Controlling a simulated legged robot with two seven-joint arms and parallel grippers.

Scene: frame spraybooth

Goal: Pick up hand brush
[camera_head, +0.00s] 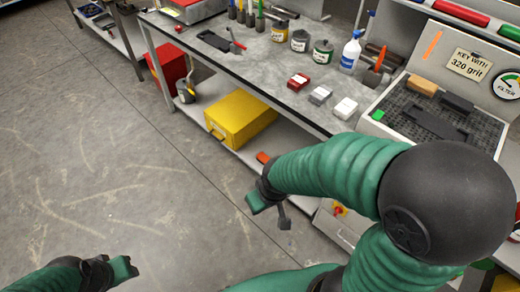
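I cannot pick out the hand brush with certainty. A small orange item (264,157) lies on the lower shelf just behind my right gripper, and its kind is unclear. My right gripper (270,206) hangs in front of the bench's lower shelf, with a green finger pad on the left and a grey piece pointing down beside it. I cannot tell whether that piece is a finger or something held. My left gripper (112,270) is low over the bare floor at the bottom left, and its opening is unclear.
The workbench (270,70) carries cans (300,40), a spray bottle (350,52) and small boxes (320,95). A yellow case (240,118) sits on its lower shelf. A grated sanding station (440,115) stands at right. The floor (90,170) at left is clear.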

